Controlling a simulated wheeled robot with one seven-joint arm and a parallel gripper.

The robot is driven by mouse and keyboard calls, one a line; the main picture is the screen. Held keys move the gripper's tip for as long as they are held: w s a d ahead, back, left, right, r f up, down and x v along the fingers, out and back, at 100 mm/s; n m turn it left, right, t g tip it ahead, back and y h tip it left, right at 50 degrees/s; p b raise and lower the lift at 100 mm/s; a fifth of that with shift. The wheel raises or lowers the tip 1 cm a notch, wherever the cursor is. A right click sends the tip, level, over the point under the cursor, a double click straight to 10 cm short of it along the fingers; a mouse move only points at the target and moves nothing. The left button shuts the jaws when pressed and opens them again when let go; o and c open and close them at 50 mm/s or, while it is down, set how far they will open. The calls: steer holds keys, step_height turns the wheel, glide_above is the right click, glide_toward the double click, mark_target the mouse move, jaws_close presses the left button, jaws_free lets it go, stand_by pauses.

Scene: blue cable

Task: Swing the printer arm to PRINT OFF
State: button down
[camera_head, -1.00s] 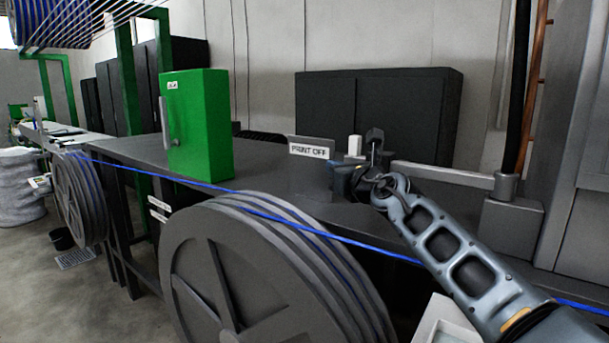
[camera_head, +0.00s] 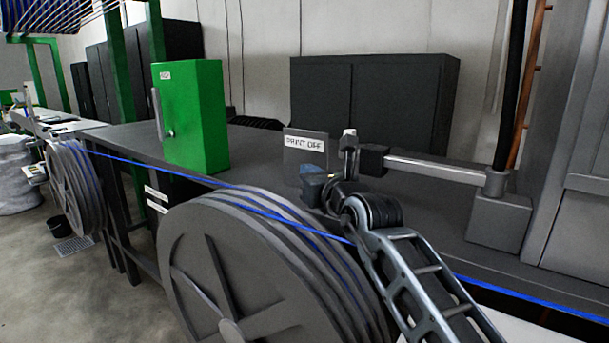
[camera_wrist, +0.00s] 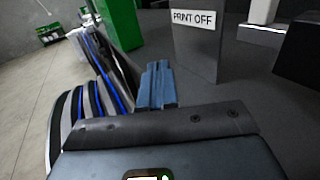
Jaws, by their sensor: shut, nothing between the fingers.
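The printer arm (camera_head: 440,170) is a pale grey bar running left from a grey post on the right. A dark block (camera_head: 373,160) is at its left end. The grey PRINT OFF plate (camera_head: 306,144) stands upright on the bench, left of that block. My gripper (camera_head: 312,184) is shut and empty, its blue fingers low in front of the plate. In the wrist view, the shut fingers (camera_wrist: 157,85) point toward the bench, left of the plate (camera_wrist: 195,45), apart from the dark block (camera_wrist: 300,50) at right. My wrist hides part of the area beside the block.
A green box (camera_head: 190,115) stands on the dark bench (camera_head: 120,138), left of the plate. A large cable reel (camera_head: 240,270) and a taut blue cable (camera_head: 520,295) lie in front of the bench. A dark cabinet (camera_head: 400,100) stands behind. Bench between box and plate is clear.

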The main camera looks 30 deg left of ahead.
steer(key=shift+s, duration=1)
